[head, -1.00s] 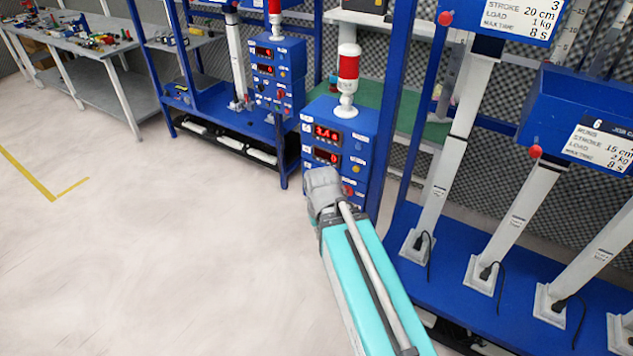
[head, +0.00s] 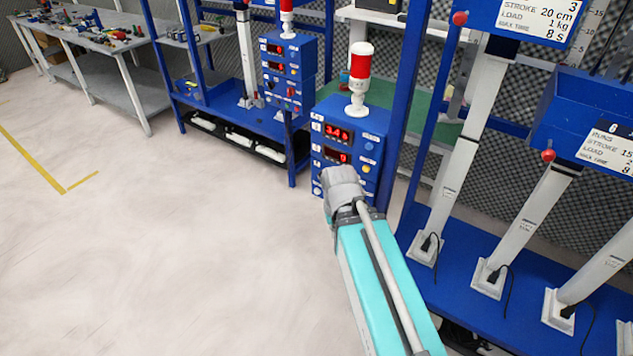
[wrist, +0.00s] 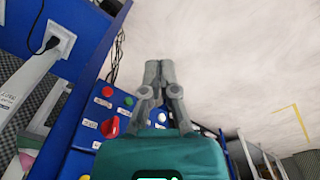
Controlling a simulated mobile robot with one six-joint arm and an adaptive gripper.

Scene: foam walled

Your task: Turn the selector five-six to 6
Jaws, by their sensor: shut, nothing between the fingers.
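A blue control box (head: 355,120) stands at the middle of the head view, with red digit displays and small buttons on its front. The wrist view shows part of a blue panel (wrist: 85,135) with a large red knob (wrist: 110,127), a smaller red button (wrist: 107,91) and a green button (wrist: 128,101). The labels are too small to read, so I cannot tell which control is the selector five-six. My gripper (wrist: 158,66) is shut and empty, over pale floor to the right of the panel controls in that view. In the head view my arm hides the box's lower front and the fingers.
A red and white beacon (head: 359,80) stands on the box. A blue rack (head: 500,285) with slanted white actuators is close on the right. Another blue control box (head: 287,70) and a workbench (head: 100,40) are farther back left. The floor (head: 170,270) at left is clear.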

